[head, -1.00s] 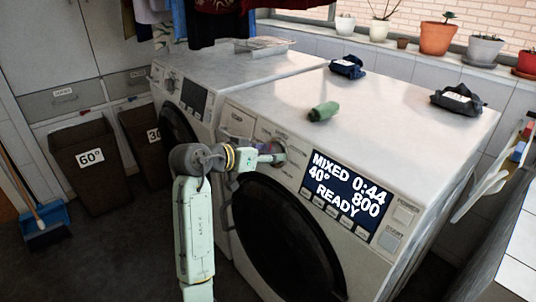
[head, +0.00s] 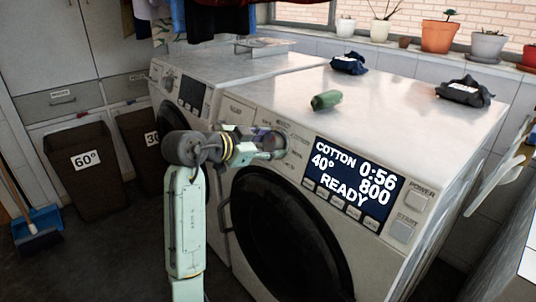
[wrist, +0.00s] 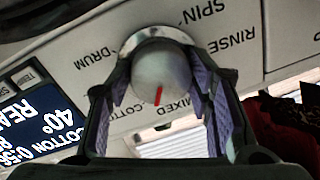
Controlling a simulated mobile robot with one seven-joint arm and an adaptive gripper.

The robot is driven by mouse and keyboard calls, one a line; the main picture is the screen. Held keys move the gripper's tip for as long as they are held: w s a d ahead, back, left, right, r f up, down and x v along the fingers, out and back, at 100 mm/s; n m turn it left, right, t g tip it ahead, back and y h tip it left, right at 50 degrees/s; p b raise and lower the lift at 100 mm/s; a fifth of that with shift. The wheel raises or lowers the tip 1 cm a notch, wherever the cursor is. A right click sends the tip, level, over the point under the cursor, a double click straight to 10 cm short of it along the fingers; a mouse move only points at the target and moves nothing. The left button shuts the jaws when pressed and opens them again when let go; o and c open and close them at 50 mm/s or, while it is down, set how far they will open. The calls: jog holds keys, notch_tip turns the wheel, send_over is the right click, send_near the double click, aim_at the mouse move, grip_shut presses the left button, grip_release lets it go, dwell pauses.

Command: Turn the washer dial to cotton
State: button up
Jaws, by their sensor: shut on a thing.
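The washer (head: 400,165) is the front white machine in the head view. Its display (head: 352,184) reads COTTON, 0:56, 40°, 800, READY. The silver dial (wrist: 160,68) shows in the wrist view, with a red pointer mark near its lower edge, by the MIXED label and a partly hidden label left of it. My gripper (head: 279,146) is at the washer's control panel, its fingers closed on either side of the dial. In the wrist view the gripper (wrist: 162,100) has its purple-padded fingers around the dial. In the head view my gripper mostly hides the dial.
A second machine (head: 270,64) stands to the left. POWER (head: 418,200) and START (head: 402,230) buttons are right of the display. Brown bins (head: 88,165) stand at left.

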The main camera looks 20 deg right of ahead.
jog(key=shift+m+b, duration=0.9)
jog(key=shift+m, duration=0.1)
jog(key=o, duration=1.1)
jog(key=shift+o, duration=0.2)
jog(key=v, duration=1.2)
jog(key=shift+f, duration=0.1)
